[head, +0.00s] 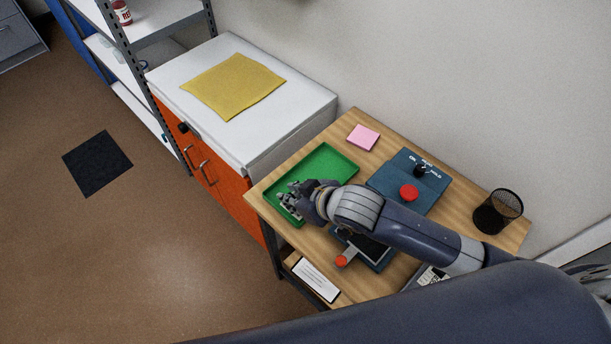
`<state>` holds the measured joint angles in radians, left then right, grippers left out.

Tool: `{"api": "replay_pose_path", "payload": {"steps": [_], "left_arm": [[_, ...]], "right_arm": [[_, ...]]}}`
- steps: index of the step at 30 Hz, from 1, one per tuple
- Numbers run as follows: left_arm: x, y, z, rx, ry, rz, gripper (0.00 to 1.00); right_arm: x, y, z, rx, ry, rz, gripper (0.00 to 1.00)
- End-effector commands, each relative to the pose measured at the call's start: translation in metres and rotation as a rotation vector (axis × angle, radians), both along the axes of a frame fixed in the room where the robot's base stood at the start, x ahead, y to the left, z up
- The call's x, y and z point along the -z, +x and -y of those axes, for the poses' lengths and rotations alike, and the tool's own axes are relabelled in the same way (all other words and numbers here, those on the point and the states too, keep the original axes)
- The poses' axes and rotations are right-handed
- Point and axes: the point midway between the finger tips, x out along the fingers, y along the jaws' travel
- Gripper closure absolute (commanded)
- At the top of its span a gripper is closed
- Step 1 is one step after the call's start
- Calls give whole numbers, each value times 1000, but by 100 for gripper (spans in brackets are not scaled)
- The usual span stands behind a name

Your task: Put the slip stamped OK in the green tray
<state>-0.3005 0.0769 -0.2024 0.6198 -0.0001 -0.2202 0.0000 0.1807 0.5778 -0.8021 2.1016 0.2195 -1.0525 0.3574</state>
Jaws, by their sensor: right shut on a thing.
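The green tray (335,162) lies on the left part of the wooden table. My right gripper (288,208) is over the tray's near left part, its fingers pointing left and down. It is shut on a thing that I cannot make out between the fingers. I see no slip stamped OK. A white sheet with a dark border (316,279) lies at the table's near left side; I cannot read any mark on it. My left gripper is not in view.
A blue device with a red button (409,192) and a black knob stands right of the tray. A red-knobbed lever (342,261) is partly under my arm. Pink notes (363,137) lie behind the tray. A black mesh cup (497,211) stands at right.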

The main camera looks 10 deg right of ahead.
Motion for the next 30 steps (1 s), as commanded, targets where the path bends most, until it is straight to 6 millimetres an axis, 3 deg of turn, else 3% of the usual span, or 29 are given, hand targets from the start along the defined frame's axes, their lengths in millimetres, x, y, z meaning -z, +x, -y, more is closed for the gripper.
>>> {"api": "replay_pose_path", "payload": {"steps": [3,10,14,21,30], "left_arm": [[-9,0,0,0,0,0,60],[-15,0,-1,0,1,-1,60],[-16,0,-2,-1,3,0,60],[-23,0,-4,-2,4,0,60],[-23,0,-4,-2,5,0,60]], "right_arm": [[-1,30,18,5,-3,4,100],[6,65,37,1,0,0,100],[9,71,40,1,1,-2,100],[38,70,40,1,1,-3,100],[43,70,39,0,0,0,100]]}}
